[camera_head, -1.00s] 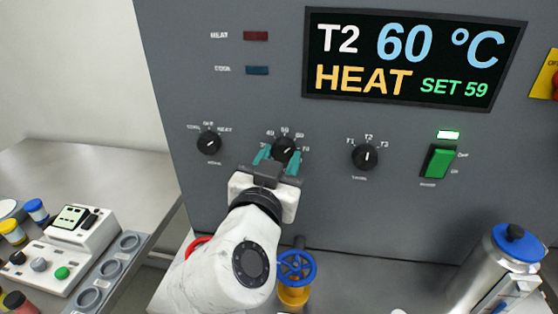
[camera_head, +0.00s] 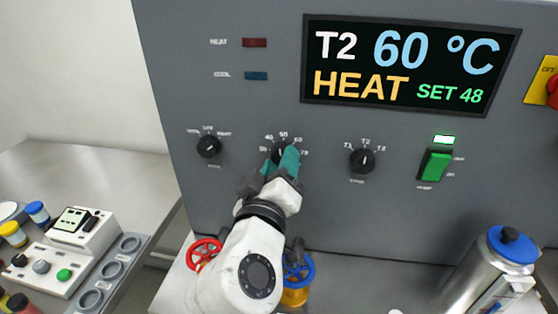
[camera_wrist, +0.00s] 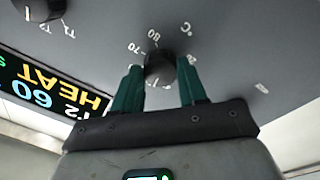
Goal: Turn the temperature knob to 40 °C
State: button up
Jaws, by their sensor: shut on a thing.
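The temperature knob (camera_head: 279,152) is a black dial on the grey panel with a ring of numbers around it. My gripper (camera_head: 282,163), with teal fingers, is shut on it and hides much of it in the head view. In the wrist view the knob (camera_wrist: 159,68) sits between the two teal fingers (camera_wrist: 160,88), with 70 and 80 readable beside it. The display (camera_head: 410,65) reads T2, 60 °C, HEAT and SET 48.
A mode knob (camera_head: 208,146) is to the left, and a T1–T3 selector knob (camera_head: 362,160) to the right. A lit green switch (camera_head: 436,165) is farther right. Red (camera_head: 204,253) and blue (camera_head: 298,270) valve wheels flank my arm below. A steel canister (camera_head: 500,262) stands at lower right.

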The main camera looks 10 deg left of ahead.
jog(key=shift+r+n+y+p, duration=0.15)
jog(key=shift+n+p, duration=0.75)
jog(key=shift+n, duration=0.9)
jog(key=shift+n+y+p, duration=0.15)
jog(key=shift+n+p, duration=0.7)
jog(key=shift+n, duration=0.95)
jog(key=o, duration=1.1)
jog(key=shift+c, duration=0.2)
jog(key=s+f+b, duration=0.1)
jog(key=s+b, duration=0.1)
jog(key=s, duration=0.8)
jog(key=shift+s+a, duration=0.15)
jog(key=shift+s, duration=0.2)
